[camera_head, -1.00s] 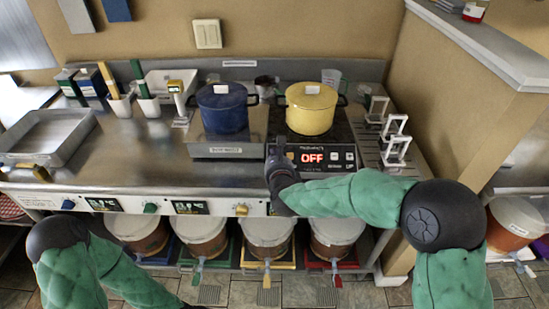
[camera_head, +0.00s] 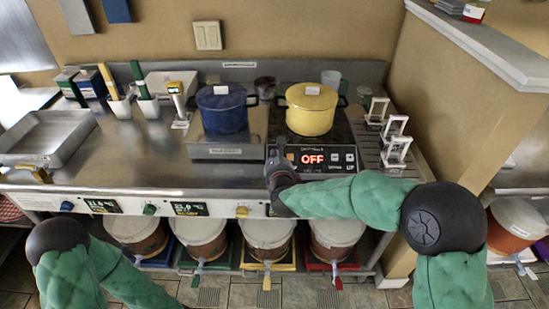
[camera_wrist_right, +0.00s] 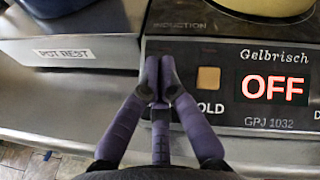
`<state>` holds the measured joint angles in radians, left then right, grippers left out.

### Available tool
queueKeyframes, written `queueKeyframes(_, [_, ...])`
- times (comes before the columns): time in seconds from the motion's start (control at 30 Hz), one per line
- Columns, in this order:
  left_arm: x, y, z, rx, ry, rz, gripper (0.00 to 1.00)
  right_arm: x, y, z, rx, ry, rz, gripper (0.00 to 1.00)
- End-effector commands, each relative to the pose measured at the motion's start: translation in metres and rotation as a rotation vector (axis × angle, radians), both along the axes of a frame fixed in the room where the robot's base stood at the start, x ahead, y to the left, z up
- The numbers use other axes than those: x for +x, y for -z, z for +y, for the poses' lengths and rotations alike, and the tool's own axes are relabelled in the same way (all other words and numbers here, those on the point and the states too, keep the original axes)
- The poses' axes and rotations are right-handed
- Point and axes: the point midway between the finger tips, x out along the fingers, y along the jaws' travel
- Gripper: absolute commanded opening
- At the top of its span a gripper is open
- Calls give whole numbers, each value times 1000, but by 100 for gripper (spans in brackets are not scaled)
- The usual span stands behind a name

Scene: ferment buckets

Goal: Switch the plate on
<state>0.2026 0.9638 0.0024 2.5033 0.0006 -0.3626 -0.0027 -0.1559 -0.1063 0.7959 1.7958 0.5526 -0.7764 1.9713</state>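The induction plate (camera_head: 340,152) is black and stands on the steel counter, with a yellow pot (camera_head: 311,108) on it. Its red display (camera_head: 313,158) reads OFF; the same display (camera_wrist_right: 274,88) reads OFF in the right wrist view. A square tan button (camera_wrist_right: 208,79) sits left of the display. My right gripper (camera_wrist_right: 159,75) has its fingertips together and empty, over the plate's front panel just left of that button. In the head view the right gripper (camera_head: 275,158) is at the panel's left end. My left gripper is out of view; only its arm shows at lower left.
A blue pot (camera_head: 222,108) stands on the pot rest (camera_wrist_right: 68,54) left of the plate. White stands (camera_head: 396,146) are to the right. An empty metal tray (camera_head: 45,137) lies at far left. Buckets (camera_head: 268,232) stand below the counter.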

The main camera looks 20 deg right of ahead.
Motion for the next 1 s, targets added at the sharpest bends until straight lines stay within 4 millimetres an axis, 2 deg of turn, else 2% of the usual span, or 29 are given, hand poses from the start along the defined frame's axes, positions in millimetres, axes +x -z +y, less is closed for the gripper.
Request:
queueKeyframes(0.67, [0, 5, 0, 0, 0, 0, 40, 2, 3, -1, 0, 0, 0, 0])
queueKeyframes(1.0, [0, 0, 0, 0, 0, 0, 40, -4, -9, 2, 1, 0, -1, 0])
